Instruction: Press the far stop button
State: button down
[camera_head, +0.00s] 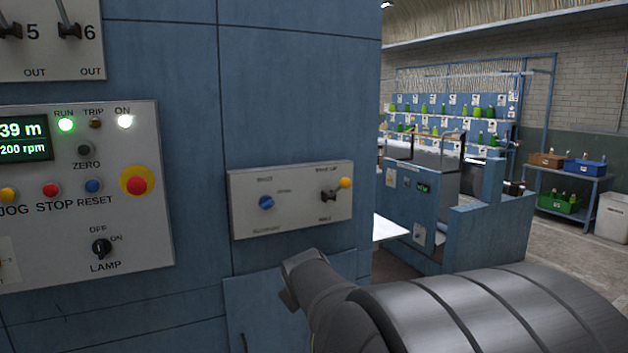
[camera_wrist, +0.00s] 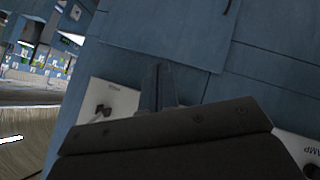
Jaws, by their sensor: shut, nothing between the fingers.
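In the head view, a light panel (camera_head: 75,240) at left carries a red button marked STOP (camera_head: 51,190), between a yellow JOG button (camera_head: 7,195) and a blue RESET button (camera_head: 92,186). A larger red mushroom button on a yellow collar (camera_head: 137,181) sits at its right. A distant blue machine (camera_head: 408,199) has small controls; no stop button can be made out there. My gripper (camera_wrist: 158,70) shows in the wrist view, fingers together and empty, in front of blue panelling. Its fingertips cannot be made out in the head view.
A small switch panel (camera_head: 291,199) with a blue knob and a yellow-tipped lever is close above my arm; it also shows in the wrist view (camera_wrist: 122,97). More levers (camera_head: 68,28) are at upper left. A shelf with bins (camera_head: 570,186) stands far right.

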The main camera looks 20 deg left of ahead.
jog(key=s+a+r+n+t+y, duration=0.1)
jog(key=a+r+y, duration=0.2)
jog(key=a, duration=0.5)
jog(key=s+a+r+y, duration=0.1)
jog(key=a+r+y, duration=0.2)
jog(key=a, duration=0.6)
jog(key=n+g+y, duration=0.2)
jog(key=y, duration=0.8)
send_near(51, 191)
jog(key=w+d+f, duration=0.3)
jog(key=w+d, duration=0.2)
jog(key=w, duration=0.1)
jog(key=s+a+r+g+y, duration=0.1)
jog(key=s+a+r+y, duration=0.1)
jog(key=s, duration=0.3)
jog(key=s+a+r+g+y, duration=0.1)
jog(key=s+a+r+y, duration=0.1)
jog(key=s, duration=0.4)
jog(key=shift+s+r+y, duration=0.2)
jog(key=shift+r+y, duration=0.15)
jog(key=shift+y, duration=0.05)
jog(key=shift+a, duration=0.2)
jog(key=shift+w+a, duration=3.1)
jog(key=shift+w, duration=0.1)
jog(key=shift+w+a, duration=0.25)
jog(key=shift+a, duration=0.05)
